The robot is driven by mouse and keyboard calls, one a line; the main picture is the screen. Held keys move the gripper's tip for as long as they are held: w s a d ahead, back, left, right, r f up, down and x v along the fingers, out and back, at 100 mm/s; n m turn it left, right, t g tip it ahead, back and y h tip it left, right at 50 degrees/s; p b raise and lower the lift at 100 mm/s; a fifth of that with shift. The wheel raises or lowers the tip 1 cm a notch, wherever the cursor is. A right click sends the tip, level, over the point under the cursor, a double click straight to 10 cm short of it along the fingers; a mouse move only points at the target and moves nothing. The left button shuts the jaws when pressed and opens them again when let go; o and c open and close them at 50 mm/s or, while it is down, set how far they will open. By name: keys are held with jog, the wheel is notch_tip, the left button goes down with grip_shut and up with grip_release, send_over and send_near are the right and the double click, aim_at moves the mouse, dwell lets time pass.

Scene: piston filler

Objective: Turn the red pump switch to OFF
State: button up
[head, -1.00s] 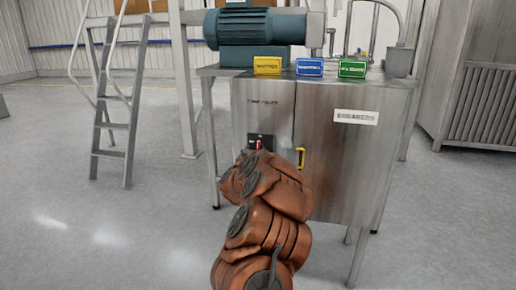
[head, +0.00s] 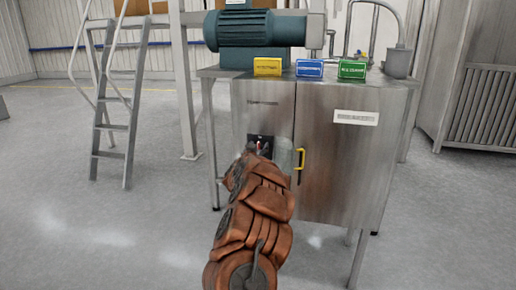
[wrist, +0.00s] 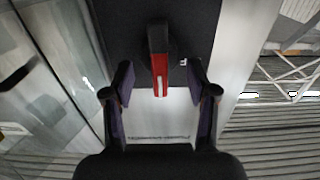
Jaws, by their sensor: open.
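The red pump switch is a red lever (wrist: 158,62) on a black plate (wrist: 118,18) in the wrist view. The lever lies roughly along the picture's vertical, with a small white mark beside it to the right. My gripper (wrist: 161,84) is open, with one finger on each side of the lever's lower end. Gaps seem to show between the lever and both fingers; contact cannot be told. In the head view the black switch plate (head: 262,138) is on the left of the cabinet front, and my arm hides much of the lever and gripper.
The steel cabinet (head: 345,165) carries a yellow door handle (head: 300,158) just right of the switch. A teal motor (head: 254,30) and yellow, blue (head: 309,68) and green signs stand on top. A ladder (head: 113,100) stands left; the floor around is clear.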

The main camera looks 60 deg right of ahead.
jog(key=shift+c, duration=0.2)
grip_shut()
